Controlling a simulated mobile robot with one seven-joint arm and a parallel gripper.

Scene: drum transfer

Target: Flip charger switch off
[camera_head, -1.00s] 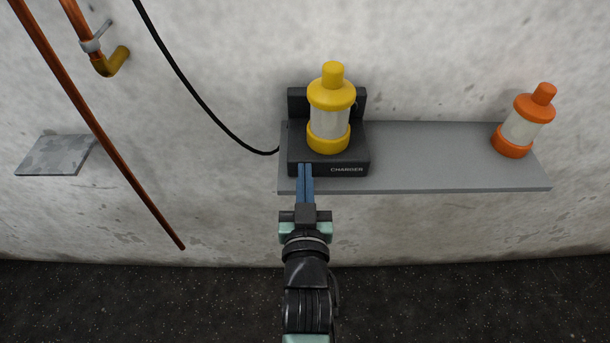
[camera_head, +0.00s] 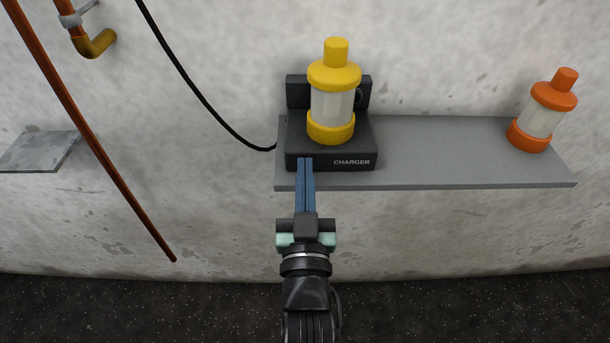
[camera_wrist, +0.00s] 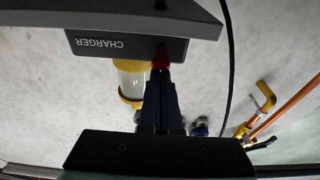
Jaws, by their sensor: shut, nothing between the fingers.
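The black charger (camera_head: 330,157), labelled CHARGER, sits on the left end of a grey shelf and holds a yellow-capped lantern-like canister (camera_head: 333,100). My gripper (camera_head: 305,162) is shut and empty, its blue fingertips at the left part of the charger's front face. In the wrist view the charger (camera_wrist: 120,46) appears upside down. A small red part (camera_wrist: 161,57), perhaps the switch, shows on its front right at the tips of my gripper (camera_wrist: 162,70). I cannot tell whether they touch. In the head view the fingers hide this spot.
An orange canister (camera_head: 542,112) stands at the right end of the grey shelf (camera_head: 450,150); the shelf between is clear. A black cable (camera_head: 190,85) runs to the charger. A copper pipe (camera_head: 85,135) and a small metal plate (camera_head: 38,152) are at the left.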

